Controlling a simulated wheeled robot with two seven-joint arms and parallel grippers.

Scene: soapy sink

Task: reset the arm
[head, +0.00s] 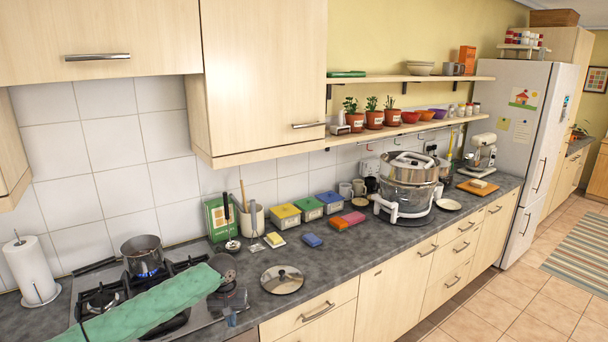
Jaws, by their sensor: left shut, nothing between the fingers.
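My left arm comes in from the lower left in a green sleeve, over the gas hob (88,283). My left gripper (231,316) is at its end, over the hob's right edge and the counter's front edge. It is shut and holds nothing. A steel lid (282,280) with a dark knob lies on the counter to its right, apart from it. My right gripper is not in view. The sleeve hides part of the hob.
A pot (143,256) stands on a lit burner behind my left arm. A paper towel roll (29,269) stands at the left. A utensil crock (250,219), several coloured boxes, sponges and a large glass cooker (408,184) stand along the counter. Cabinets hang above.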

